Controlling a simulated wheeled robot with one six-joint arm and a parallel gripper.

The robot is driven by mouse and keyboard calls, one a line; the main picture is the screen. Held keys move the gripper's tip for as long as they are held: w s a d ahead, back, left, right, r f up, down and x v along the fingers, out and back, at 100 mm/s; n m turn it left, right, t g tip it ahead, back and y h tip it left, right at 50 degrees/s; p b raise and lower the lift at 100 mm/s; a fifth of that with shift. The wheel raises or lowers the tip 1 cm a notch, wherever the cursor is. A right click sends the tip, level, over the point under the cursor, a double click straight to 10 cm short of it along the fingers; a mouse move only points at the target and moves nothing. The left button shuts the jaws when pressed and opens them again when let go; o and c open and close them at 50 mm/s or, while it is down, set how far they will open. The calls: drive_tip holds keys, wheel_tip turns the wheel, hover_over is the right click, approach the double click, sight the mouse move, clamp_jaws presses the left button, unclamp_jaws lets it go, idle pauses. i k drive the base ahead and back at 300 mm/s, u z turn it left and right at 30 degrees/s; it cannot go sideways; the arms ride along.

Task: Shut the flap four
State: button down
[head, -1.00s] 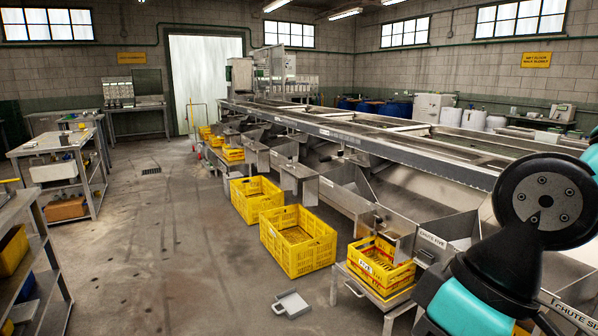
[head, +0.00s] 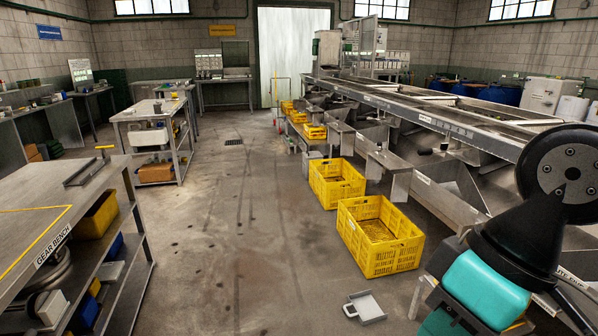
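The roller sizer (head: 440,122) runs along the right side, with a row of steel chutes on its near side. The chute with the partly hidden label ending in "FIVE" (head: 574,276) is at the lower right, mostly behind my arm. The chute just beyond it (head: 452,192) has a small label that I cannot read. A bent steel plate (head: 388,170) stands out beside that chute's far side; I cannot tell whether it is flap four or whether a flap is open. My arm links fill the right edge. My gripper is out of view.
Yellow crates (head: 337,188) stand on the floor beneath the chutes, the nearest one large (head: 381,262). A flat grey metal pan with a handle (head: 365,307) lies on the floor. The gear bench (head: 40,225) is at left. The aisle floor (head: 235,215) is clear.

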sight(391, 162)
drive_tip(key=u, duration=0.45)
drive_tip(key=i, duration=4)
drive_tip(key=z, duration=0.65)
drive_tip(key=i, duration=1.15)
drive_tip(key=z, duration=0.35)
